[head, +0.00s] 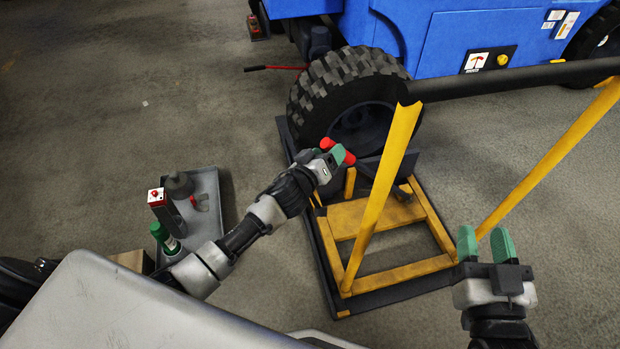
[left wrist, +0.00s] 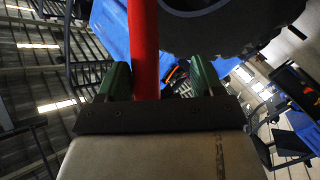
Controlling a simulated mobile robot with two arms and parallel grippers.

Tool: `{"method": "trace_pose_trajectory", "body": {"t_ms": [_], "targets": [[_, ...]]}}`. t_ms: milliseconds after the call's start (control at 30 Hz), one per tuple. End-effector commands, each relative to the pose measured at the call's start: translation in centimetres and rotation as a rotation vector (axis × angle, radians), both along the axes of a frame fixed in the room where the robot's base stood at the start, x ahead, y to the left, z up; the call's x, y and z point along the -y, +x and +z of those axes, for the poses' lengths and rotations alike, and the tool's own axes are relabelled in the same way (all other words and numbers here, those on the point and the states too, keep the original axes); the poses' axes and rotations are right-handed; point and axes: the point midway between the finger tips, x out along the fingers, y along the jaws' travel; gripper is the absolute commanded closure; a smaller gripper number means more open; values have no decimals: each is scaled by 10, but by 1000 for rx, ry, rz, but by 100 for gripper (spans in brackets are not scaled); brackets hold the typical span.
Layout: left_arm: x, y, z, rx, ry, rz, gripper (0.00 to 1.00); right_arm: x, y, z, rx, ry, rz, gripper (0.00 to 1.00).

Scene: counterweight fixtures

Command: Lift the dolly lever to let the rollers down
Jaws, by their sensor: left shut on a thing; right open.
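The wheel dolly has a black and yellow frame (head: 330,258) on the floor under a large black tyre (head: 330,85). Its red lever shows at my left gripper (head: 335,156) in the head view, as a red end (head: 327,143) and a red piece beyond the fingers. My left gripper is shut on this lever. In the left wrist view the red lever (left wrist: 143,45) runs between the two green fingers. The rollers cannot be made out. My right gripper (head: 485,243) is open and empty, to the right of the dolly frame.
A grey tray (head: 207,185) with bottles and tools lies at left. A blue vehicle (head: 440,40) stands behind. Another red bar (head: 275,68) sticks out left of the tyre.

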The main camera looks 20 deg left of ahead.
Motion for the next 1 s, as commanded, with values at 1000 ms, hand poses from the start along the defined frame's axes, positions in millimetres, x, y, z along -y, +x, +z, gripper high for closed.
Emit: {"method": "trace_pose_trajectory", "body": {"t_ms": [1000], "targets": [[-26, -17, -41, 53, -93, 9, 43, 0, 0, -62, 0, 0, 0, 57]]}}
